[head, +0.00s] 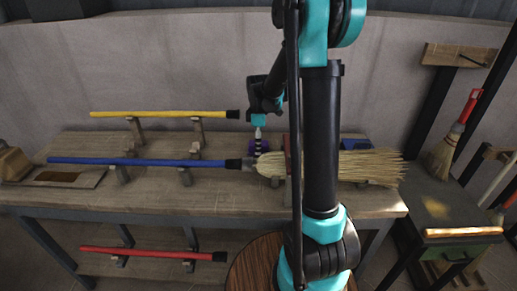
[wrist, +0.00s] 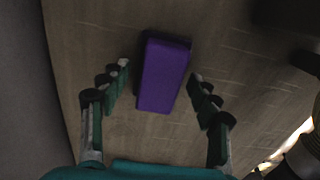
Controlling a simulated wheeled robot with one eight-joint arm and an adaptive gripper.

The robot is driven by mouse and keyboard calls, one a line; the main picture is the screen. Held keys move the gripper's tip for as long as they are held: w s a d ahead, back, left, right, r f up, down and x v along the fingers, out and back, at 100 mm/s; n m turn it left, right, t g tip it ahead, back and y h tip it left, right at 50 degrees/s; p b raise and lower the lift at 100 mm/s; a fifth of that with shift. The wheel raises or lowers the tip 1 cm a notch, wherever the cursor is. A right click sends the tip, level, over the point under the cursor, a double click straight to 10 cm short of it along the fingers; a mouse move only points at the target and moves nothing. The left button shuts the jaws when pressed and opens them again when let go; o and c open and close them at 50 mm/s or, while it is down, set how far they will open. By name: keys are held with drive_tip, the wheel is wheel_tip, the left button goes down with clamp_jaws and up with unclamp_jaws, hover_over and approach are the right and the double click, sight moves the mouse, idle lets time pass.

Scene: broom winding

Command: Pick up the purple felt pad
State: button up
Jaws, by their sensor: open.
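The purple felt pad (wrist: 163,75) is a purple block lying on the wooden workbench top (wrist: 235,60), slightly tilted in the wrist view. My gripper (wrist: 160,71) is open, with one finger on each side of the pad as seen from the wrist. A gap shows between each fingertip and the pad; I cannot tell how far above the bench the tips are. In the head view my gripper (head: 258,146) points down at the bench, and part of the pad (head: 247,147) shows beside it, the rest hidden behind it.
A broom with a blue handle (head: 130,161) and straw bristles (head: 375,167) lies across supports in front of the pad. A yellow handle (head: 160,114) rests behind, a red handle (head: 150,253) below. A dark side table (head: 450,210) stands right. A wall closes off the back.

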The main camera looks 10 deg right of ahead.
drive_tip(key=shift+c, duration=0.5)
drive_tip(key=c, duration=1.2)
wheel_tip(320, 180, up, 20)
drive_tip(key=o, duration=0.7)
drive_tip(key=c, duration=0.5)
